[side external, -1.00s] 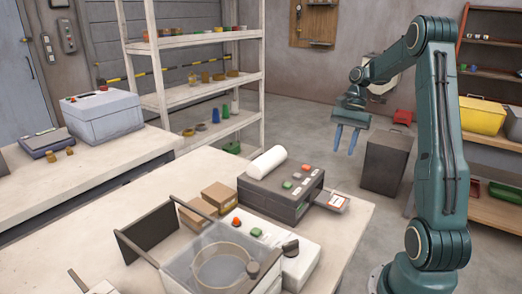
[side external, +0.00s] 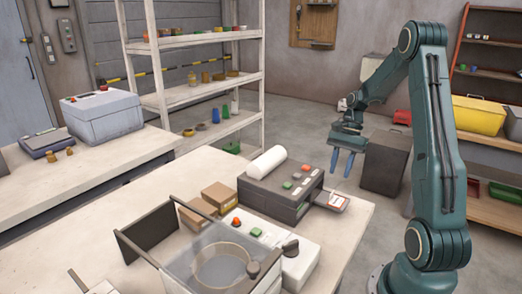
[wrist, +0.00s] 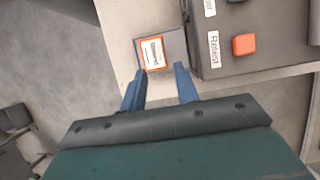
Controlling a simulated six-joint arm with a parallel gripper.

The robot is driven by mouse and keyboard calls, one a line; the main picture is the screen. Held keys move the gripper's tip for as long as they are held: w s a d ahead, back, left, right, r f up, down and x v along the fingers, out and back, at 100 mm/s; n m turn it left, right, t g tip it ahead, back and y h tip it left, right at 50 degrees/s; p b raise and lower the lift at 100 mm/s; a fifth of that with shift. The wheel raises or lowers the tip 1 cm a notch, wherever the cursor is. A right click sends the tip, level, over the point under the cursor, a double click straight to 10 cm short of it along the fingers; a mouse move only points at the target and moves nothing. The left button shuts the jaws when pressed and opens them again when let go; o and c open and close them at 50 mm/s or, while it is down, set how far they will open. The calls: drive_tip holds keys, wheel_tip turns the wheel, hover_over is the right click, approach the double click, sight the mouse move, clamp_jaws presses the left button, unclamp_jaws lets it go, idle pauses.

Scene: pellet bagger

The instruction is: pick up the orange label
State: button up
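The orange label (wrist: 154,53) is a small white card with an orange border and dark print. It lies on a small grey plate (wrist: 177,46) that sticks out from the label printer (side external: 281,189). In the side view the label (side external: 336,202) shows small and pale at the printer's right end. My gripper (side external: 339,174) is open and empty, its blue fingers pointing down, above and apart from the label. In the wrist view the fingertips of my gripper (wrist: 159,69) sit to either side of the label's near edge.
The table edge (side external: 362,222) is close to the label, with floor beyond.

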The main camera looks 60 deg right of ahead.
sight(333, 192)
drive_tip(key=shift+x, duration=0.95)
drive_tip(key=shift+a+f, duration=0.1)
drive_tip(key=shift+f, duration=0.05)
drive_tip(key=shift+x, duration=2.45)
drive_tip(key=shift+w, duration=0.15)
drive_tip(key=shift+c, duration=0.4)
clamp_jaws()
